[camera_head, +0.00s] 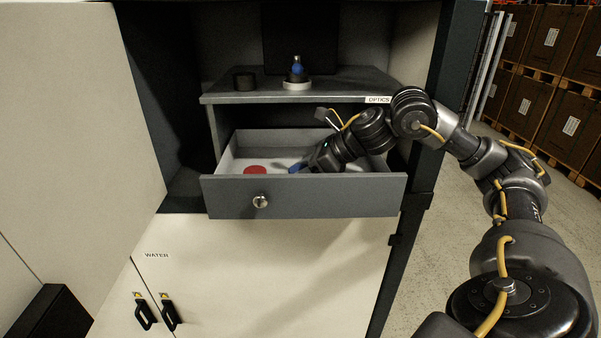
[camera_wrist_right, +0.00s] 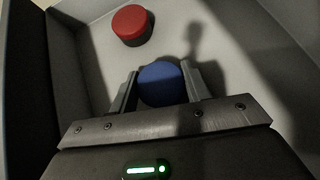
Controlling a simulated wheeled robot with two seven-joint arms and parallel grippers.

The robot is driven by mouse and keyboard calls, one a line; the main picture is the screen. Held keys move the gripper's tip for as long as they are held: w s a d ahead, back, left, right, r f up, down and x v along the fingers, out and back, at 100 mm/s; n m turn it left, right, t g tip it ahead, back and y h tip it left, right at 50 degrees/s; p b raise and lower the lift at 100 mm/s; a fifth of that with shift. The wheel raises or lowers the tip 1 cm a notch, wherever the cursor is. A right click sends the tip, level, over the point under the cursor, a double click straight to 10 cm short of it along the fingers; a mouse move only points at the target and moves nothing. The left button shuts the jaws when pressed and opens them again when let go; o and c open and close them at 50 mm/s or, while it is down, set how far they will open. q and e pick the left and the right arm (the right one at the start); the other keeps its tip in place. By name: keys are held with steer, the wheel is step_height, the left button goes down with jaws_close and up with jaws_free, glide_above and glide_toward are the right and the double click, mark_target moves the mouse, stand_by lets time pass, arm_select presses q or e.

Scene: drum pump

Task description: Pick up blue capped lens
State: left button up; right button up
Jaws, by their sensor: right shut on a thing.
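The blue capped lens (camera_wrist_right: 162,84) is inside the open drawer (camera_head: 304,197). In the right wrist view it sits between the two fingers of my right gripper (camera_wrist_right: 160,88), which is shut on it. In the head view a little of the blue cap (camera_head: 296,168) shows beside my right gripper (camera_head: 304,168), which reaches down into the drawer from the right. I cannot tell whether the lens touches the drawer floor. My left gripper is not in view.
A red capped lens (camera_wrist_right: 131,24) lies in the drawer, left of the blue one. The drawer walls surround my right gripper.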

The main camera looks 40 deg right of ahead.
steer(key=shift+r, duration=0.35)
step_height(320, 180, up, 2)
steer(key=shift+r, duration=0.1)
steer(key=s+d+r+b, duration=0.2)
steer(key=s+d+r, duration=0.2)
steer(key=s+r, duration=0.6)
steer(key=s, duration=0.3)
steer(key=shift+s, duration=0.2)
steer(key=shift+d, duration=0.1)
